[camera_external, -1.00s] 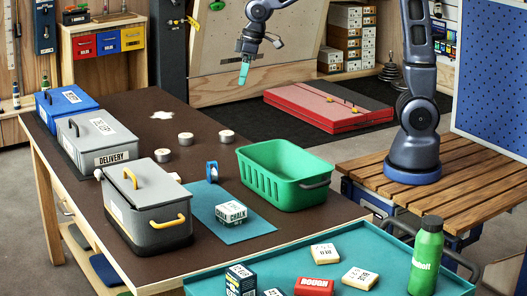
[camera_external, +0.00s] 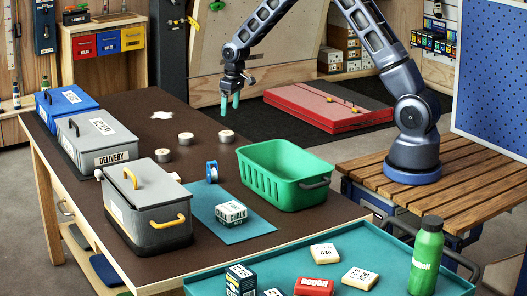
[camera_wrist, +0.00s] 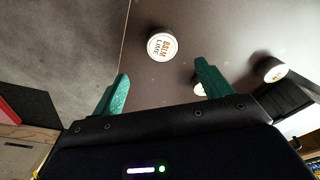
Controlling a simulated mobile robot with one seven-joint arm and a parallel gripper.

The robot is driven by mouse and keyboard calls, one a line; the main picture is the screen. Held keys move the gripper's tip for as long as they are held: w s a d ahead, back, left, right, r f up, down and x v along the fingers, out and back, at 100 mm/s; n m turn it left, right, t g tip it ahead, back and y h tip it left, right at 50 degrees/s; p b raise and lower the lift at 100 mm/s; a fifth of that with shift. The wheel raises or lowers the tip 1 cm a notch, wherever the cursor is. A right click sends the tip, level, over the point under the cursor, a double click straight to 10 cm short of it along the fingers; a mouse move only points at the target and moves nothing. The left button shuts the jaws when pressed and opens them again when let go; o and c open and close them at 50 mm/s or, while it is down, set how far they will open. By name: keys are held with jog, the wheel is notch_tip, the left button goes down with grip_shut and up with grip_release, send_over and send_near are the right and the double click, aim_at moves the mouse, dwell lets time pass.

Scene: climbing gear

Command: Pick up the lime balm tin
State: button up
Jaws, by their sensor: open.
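The lime balm tin (camera_wrist: 162,46) is a small round tin with a white lid reading "BALM LIME", in the upper middle of the wrist view. It appears to be the tin nearest the table's far right edge in the external view (camera_external: 226,136). My gripper (camera_external: 231,104) has teal fingers pointing down and hangs above and behind that tin, apart from it. In the wrist view the fingers (camera_wrist: 160,85) are spread with nothing between them; the tin lies beyond the fingertips, between their lines.
A blue tape roll (camera_external: 212,172) and green basket (camera_external: 290,173) are closer to the camera. The dark tabletop (camera_external: 140,135) around the tins is mostly clear.

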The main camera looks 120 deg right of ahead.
send_over(227, 133)
jog(key=f, duration=0.3)
jog(key=s+f, duration=0.1)
jog(key=f, duration=0.1)
jog(key=shift+a+f, duration=0.15)
jog(key=shift+f, duration=0.15)
jog(key=shift+w+f, duration=0.15)
jog(key=shift+f, duration=0.75)
jog(key=shift+w+f, duration=0.2)
jog(key=shift+f, duration=0.7)
jog(key=shift+w+f, duration=0.15)
jog(key=shift+f, duration=0.75)
jog(key=c, duration=1.1)
jog(key=shift+r, duration=0.1)
